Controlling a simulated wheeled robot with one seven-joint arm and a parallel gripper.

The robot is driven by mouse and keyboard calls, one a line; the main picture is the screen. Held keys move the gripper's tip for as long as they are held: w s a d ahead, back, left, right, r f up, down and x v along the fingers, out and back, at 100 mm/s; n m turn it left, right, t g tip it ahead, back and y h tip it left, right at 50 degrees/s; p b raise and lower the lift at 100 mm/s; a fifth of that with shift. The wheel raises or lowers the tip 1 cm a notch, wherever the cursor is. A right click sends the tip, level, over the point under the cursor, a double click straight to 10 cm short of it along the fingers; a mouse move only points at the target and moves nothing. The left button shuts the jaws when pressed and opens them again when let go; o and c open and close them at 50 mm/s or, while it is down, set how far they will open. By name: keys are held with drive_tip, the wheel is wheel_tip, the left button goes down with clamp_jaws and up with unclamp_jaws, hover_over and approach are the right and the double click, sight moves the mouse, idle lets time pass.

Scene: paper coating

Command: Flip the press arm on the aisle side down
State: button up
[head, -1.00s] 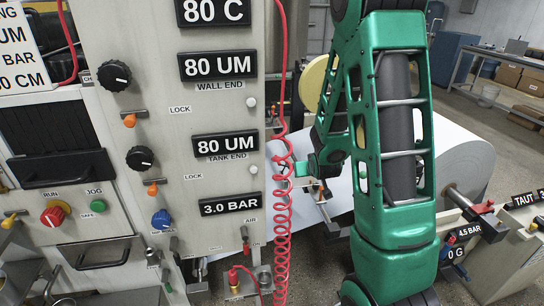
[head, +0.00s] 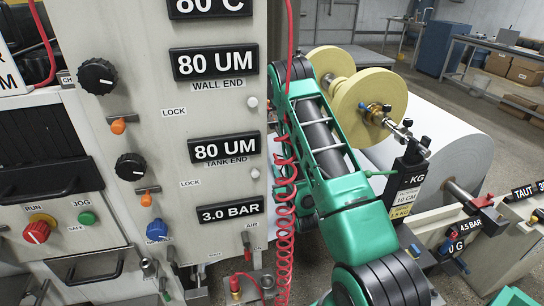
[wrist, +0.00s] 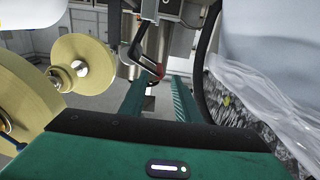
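In the wrist view my gripper (wrist: 156,100) is open, its two green fingers apart with nothing held between them. Beyond the fingertips is a black bent bracket (wrist: 142,50) with a small red part (wrist: 159,71) at its lower end. It may be a press arm, but I cannot tell for sure, nor whether it is up or down. In the head view my green arm covers much of the middle, and my gripper cannot be made out clearly.
A control panel (head: 140,90) with knobs stands left, with a red coiled hose (head: 285,225) beside it. Yellow flanged spools (head: 370,98) and a white paper roll (head: 455,140) are behind my arm. A black labelled post (head: 408,180) stands right. In the wrist view, clear plastic (wrist: 255,100) is at right.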

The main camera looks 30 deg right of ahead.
sight(274, 155)
drive_tip(key=x, duration=1)
drive_tip(key=shift+w, duration=0.25)
clamp_jaws()
